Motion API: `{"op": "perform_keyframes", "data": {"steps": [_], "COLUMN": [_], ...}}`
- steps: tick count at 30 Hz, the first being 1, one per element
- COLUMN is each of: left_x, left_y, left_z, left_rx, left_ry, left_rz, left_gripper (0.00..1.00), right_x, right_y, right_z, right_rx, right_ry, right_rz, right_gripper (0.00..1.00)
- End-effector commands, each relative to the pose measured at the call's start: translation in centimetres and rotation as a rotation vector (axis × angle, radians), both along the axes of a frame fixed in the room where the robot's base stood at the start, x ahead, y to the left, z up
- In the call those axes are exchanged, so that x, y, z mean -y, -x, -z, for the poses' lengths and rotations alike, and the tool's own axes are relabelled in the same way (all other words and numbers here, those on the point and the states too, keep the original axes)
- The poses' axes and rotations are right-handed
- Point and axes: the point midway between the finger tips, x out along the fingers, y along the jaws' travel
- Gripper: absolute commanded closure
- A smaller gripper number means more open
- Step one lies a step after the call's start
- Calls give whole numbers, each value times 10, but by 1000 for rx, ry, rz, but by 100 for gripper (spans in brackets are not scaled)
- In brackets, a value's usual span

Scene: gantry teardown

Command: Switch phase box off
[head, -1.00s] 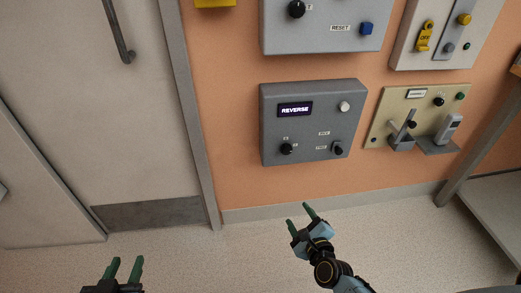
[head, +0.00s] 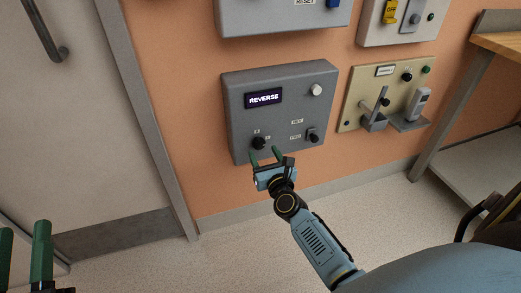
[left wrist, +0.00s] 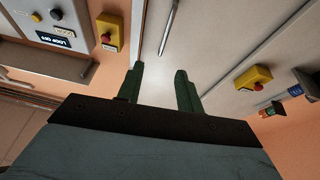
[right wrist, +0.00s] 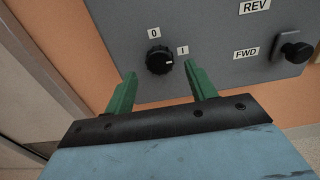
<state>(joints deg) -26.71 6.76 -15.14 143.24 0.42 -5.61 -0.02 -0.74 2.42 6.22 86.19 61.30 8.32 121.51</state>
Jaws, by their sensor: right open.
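The grey phase box (head: 292,118) hangs on the orange wall, its dark display (head: 263,98) reading REVERSE. At its lower left is a black rotary knob (head: 259,143), also seen in the right wrist view (right wrist: 159,59) between labels 0 and I, its white mark towards I. My right gripper (head: 266,156) is open and empty, just in front of and below the knob. In the right wrist view its fingertips (right wrist: 160,70) lie either side of the knob; I see no contact. My left gripper (head: 22,245) is open and empty at the lower left, away from the box.
A switch (head: 312,135) by the REV and FWD labels and a pale round button (head: 316,90) are also on the box. A beige panel (head: 364,90) with levers hangs to the right. A wooden-topped bench (head: 498,43) stands at far right. Floor below the box is clear.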

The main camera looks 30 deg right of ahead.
Motion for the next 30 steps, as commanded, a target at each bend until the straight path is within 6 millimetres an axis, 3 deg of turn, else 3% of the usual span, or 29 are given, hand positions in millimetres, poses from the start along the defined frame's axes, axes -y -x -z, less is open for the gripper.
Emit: {"op": "perform_keyframes", "data": {"steps": [7, 19, 30], "left_x": [0, 0, 0], "left_y": [8, 10, 10], "left_z": [-16, -20, -19], "left_rx": [135, 164, 162], "left_ry": [43, 52, 51], "left_rz": [5, 4, 5], "left_gripper": [64, 64, 64], "right_x": [7, 9, 9], "right_y": [-30, -37, -37], "right_z": [1, 0, 0], "right_rx": [0, 0, 0], "right_ry": [0, 1, 1], "right_rz": [0, 0, 0], "right_gripper": [44, 44, 89]}}
